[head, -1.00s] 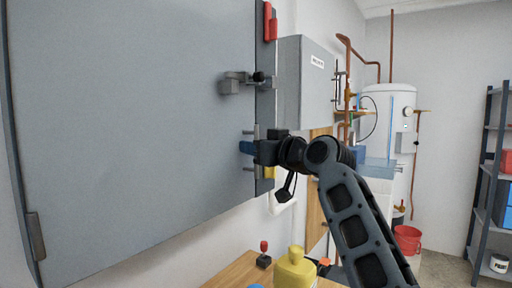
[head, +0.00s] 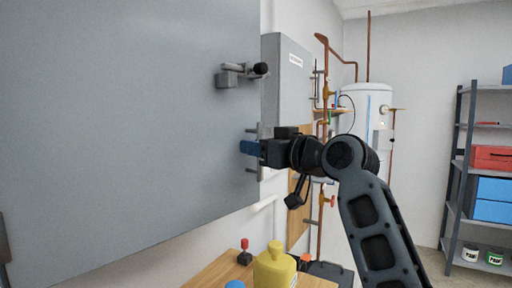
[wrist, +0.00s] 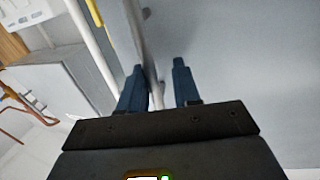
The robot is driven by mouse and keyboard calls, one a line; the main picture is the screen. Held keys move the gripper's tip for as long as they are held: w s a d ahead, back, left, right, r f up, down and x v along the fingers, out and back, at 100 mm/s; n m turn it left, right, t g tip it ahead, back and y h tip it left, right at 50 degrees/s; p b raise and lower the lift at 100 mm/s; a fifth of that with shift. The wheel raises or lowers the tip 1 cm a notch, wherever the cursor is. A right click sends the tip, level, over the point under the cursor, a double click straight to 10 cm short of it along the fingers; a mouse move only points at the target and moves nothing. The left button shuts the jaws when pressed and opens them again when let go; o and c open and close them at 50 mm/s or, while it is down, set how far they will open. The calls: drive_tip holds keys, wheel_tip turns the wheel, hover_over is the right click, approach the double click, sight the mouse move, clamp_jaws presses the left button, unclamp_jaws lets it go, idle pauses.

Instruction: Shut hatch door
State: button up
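The hatch door (head: 130,120) is a large flat grey panel that fills the left of the head view. It stands out in front of the wall, and its right edge is free. A latch with a black knob (head: 243,75) sits near that edge. Below it is a small handle (head: 253,172) on short posts. My gripper (head: 247,147) is at this handle, with its blue fingertips against or close to the door face. In the wrist view, the fingers are apart on either side of the door's edge line (wrist: 140,40). Whether they touch the handle is unclear.
A grey wall cabinet (head: 290,85), copper pipes and a white tank (head: 365,110) are behind my arm. A wooden table (head: 212,272) below holds a yellow bottle (head: 275,268) and a red-knobbed item (head: 244,252). Shelves (head: 459,170) stand at the right.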

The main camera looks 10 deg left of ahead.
drive_tip(key=v, duration=0.8)
drive_tip(key=shift+s+p, duration=0.3)
drive_tip(key=shift+s, duration=0.25)
idle(0.4)
drive_tip(key=shift+c, duration=0.3)
